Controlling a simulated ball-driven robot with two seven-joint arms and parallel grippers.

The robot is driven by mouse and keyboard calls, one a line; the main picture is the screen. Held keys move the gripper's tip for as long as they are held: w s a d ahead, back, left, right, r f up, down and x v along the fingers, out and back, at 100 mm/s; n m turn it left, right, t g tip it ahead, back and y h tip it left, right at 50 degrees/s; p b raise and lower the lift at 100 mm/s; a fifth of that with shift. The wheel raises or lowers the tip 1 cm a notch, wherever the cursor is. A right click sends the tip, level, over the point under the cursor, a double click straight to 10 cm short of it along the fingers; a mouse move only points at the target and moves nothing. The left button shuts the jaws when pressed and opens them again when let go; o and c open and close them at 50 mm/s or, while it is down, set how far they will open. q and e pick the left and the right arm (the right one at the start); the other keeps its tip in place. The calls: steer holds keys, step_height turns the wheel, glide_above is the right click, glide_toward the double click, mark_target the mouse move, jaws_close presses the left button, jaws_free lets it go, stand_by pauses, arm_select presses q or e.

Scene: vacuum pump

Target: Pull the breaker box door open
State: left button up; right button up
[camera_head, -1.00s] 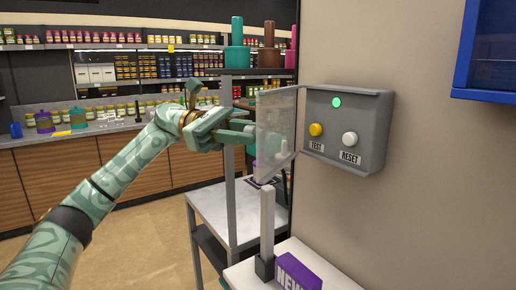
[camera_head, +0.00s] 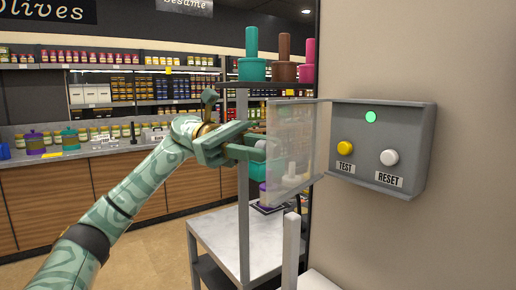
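The grey breaker box (camera_head: 408,125) is fixed to the wall at the right. It has a green light, a yellow TEST button (camera_head: 345,148) and a white RESET button (camera_head: 389,157). Its clear door (camera_head: 300,150) stands open, swung out to the left from the box's left edge. My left gripper (camera_head: 262,147) is at the outer left edge of the door, its fingers pointing right. The fingers look apart, and one seems to be seen near or through the clear panel. I cannot tell whether they touch it. My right gripper is not in view.
A shelf rack (camera_head: 243,190) with teal, brown and pink pumps on top stands behind the door. A pale table top (camera_head: 235,240) is below. Store shelves and a wooden counter (camera_head: 130,195) line the back. The tan floor at the lower left is clear.

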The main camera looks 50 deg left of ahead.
arm_select(q)
steer(key=o, duration=0.4)
steer(key=shift+s+a+p, duration=0.35)
steer(key=shift+a, duration=2.35)
steer(key=shift+s+a+p, duration=0.3)
steer(key=shift+s+a, duration=0.05)
steer(key=shift+a, duration=2.4)
steer(key=shift+s+a+p, duration=0.35)
steer(key=shift+a, duration=2.35)
